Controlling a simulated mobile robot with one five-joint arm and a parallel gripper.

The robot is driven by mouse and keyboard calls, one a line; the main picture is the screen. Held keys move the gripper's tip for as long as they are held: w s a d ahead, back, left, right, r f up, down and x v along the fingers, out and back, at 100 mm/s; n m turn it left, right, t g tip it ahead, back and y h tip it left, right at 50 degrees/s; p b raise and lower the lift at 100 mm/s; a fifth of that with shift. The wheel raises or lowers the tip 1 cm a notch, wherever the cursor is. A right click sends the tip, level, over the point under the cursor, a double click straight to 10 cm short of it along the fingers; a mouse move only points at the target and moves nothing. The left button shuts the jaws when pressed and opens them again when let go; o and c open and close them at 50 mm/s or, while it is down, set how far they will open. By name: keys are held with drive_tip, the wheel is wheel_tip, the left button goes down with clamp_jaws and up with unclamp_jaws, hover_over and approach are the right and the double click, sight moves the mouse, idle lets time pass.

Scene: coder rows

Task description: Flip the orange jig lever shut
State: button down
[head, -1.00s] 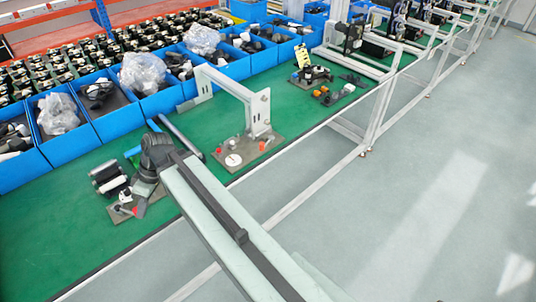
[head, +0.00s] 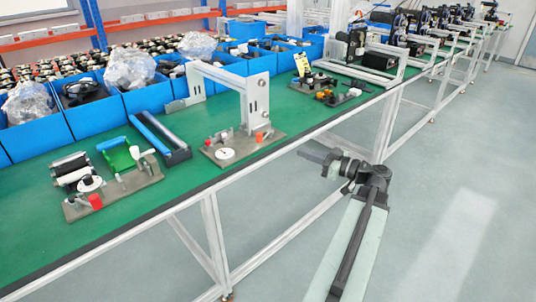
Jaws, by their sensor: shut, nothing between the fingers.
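A small orange-red piece (head: 259,137) stands upright on the front right of the grey jig plate (head: 240,149), below the tall metal frame. It looks like the orange lever, but it is too small to tell its exact position. A white round dial (head: 225,154) sits beside it on the plate. My gripper (head: 310,154) is shut and empty. It points left, off the table's front edge, to the right of the jig plate and apart from it.
A left fixture (head: 125,188) carries rollers, white knobs and a red knob (head: 96,201). A grey frame (head: 254,100) rises over the jig plate. Blue bins (head: 95,115) line the table's back. Open floor (head: 440,230) lies right of the table.

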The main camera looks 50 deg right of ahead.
drive_tip(key=w+a, duration=0.2)
drive_tip(key=w, duration=1.2)
drive_tip(key=shift+a, duration=0.35)
